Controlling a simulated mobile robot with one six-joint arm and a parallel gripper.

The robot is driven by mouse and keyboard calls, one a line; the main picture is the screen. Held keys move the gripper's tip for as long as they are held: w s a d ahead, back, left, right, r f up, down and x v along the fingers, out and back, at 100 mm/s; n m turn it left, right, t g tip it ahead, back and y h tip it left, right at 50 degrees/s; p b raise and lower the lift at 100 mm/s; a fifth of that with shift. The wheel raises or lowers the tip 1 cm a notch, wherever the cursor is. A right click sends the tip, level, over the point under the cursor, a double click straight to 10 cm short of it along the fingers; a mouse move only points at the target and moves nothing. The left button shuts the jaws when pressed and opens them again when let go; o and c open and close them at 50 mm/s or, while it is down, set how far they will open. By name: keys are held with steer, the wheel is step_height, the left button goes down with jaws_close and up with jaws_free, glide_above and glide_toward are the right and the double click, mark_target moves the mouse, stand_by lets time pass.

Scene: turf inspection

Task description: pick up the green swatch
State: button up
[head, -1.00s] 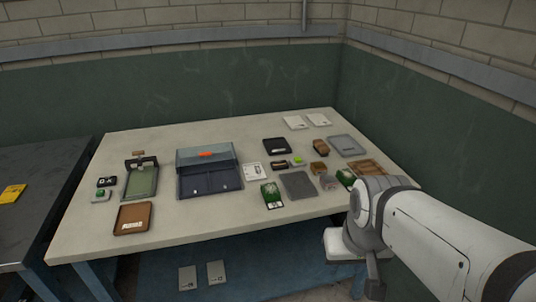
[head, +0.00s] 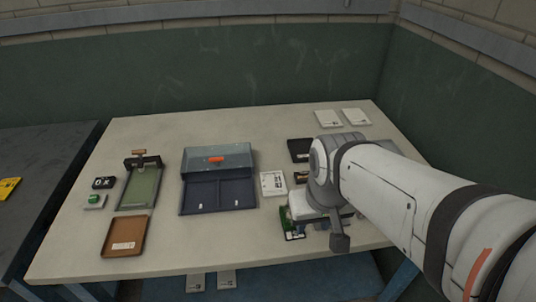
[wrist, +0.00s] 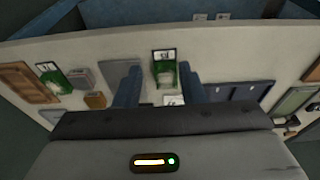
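A green swatch with a white label (wrist: 163,72) lies flat on the table near its front edge. In the wrist view it shows between the two blue fingers of my gripper (wrist: 160,80), which are apart with nothing held. In the head view this green swatch (head: 286,224) is partly covered by my gripper, and the fingertips are hard to make out. A second green swatch with a white label (wrist: 53,78) lies further left in the wrist view; my arm hides it in the head view. The height of my fingers above the table is unclear.
A grey pad (wrist: 119,72) lies beside the swatch. A white card (head: 273,184) and a grey-blue case (head: 217,194) are to its left in the head view. A brown tray (head: 125,236) sits at the table's front left. The front strip of table (head: 210,245) is clear.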

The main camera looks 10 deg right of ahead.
mark_target(290, 233)
steer(key=shift+o, duration=0.6)
steer(key=shift+d, duration=0.2)
steer(key=shift+o, duration=0.8)
steer(key=shift+w, duration=0.2)
steer(key=o, duration=0.6)
steer(key=shift+g, duration=0.7)
steer(key=w+p, duration=0.1)
steer(key=w, duration=0.1)
steer(key=w+a+f+p, duration=0.1)
steer(key=w, duration=0.2)
steer(key=w+p, duration=0.1)
steer(key=w, duration=0.1)
steer(key=shift+w+a+f+p, duration=0.15)
steer(key=shift+w+p, duration=0.15)
steer(key=shift+c, duration=0.2)
steer(key=shift+g, duration=0.6)
steer(key=w+f+p, duration=0.1)
steer(key=w+f, duration=0.1)
steer(key=w, duration=0.1)
steer(key=w+f+p, duration=0.1)
steer(key=w+f, duration=0.2)
steer(key=shift+d+f+p, duration=0.2)
steer(key=shift+f+p, duration=0.25)
steer(key=shift+f, duration=3.5)
